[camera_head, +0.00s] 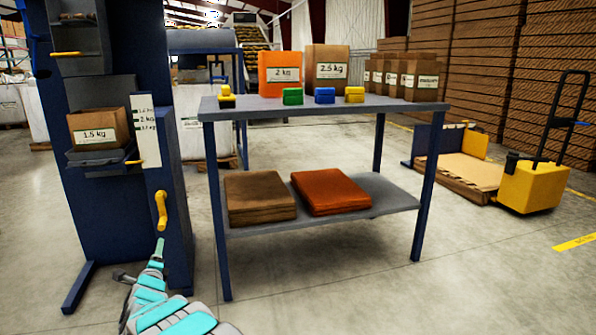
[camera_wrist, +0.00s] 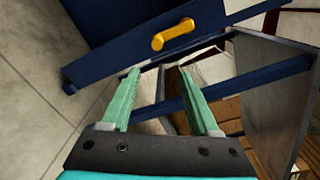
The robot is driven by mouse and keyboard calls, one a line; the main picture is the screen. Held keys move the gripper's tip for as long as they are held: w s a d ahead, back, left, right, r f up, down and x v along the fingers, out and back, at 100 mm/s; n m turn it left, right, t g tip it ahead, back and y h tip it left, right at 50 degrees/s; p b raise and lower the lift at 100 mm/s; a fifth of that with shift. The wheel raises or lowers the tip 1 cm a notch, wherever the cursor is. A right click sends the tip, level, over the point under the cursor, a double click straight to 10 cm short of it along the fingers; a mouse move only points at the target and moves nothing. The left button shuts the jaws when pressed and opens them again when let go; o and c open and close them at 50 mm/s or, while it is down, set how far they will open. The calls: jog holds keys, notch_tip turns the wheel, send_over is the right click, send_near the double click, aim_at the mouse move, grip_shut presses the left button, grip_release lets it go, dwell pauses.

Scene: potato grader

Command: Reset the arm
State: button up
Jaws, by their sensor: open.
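My gripper (camera_wrist: 160,98) is open in the wrist view, with two green fingers spread apart and nothing between them. In the head view my arm comes up from the bottom edge, and my gripper (camera_head: 158,250) is just below the yellow handle (camera_head: 160,210) on the blue machine (camera_head: 118,220). The handle also shows in the wrist view (camera_wrist: 174,33), beyond the fingertips and apart from them. The fingertips are too small in the head view to tell their spacing.
A grey-topped table (camera_head: 330,107) with bags and coloured blocks stands right of the machine. Its lower shelf (camera_head: 385,200) bears folded brown and orange sacks. A yellow pallet truck (camera_head: 530,187) stands at the right. The floor in front of the table is clear.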

jog(key=d+r+n+g+y, duration=0.1)
jog(key=d+r+n+g, duration=0.5)
jog(key=d, duration=0.6)
jog(key=s+d+r+n+g+h, duration=0.1)
jog(key=s+d+n+g, duration=0.1)
jog(key=s+d+n, duration=0.35)
jog(key=s+d+r+n+g, duration=0.1)
jog(key=s+d+n, duration=0.1)
jog(key=s+d, duration=0.7)
jog(key=s+d+f+n+g+h, duration=0.1)
jog(key=s+d+n+g+h, duration=0.15)
jog(key=s+d, duration=0.95)
jog(key=s+d+f+n+g+h, duration=0.15)
jog(key=s+d+g, duration=0.25)
jog(key=s+d, duration=0.8)
jog(key=s+d+f+n+g+h, duration=0.1)
jog(key=s+d+n+g, duration=0.4)
jog(key=s, duration=1.2)
notch_tip(320, 180, up, 13)
jog(key=d+m+t+p, duration=0.2)
jog(key=p, duration=1.1)
jog(key=shift+s+f, duration=0.15)
jog(key=shift+s, duration=0.3)
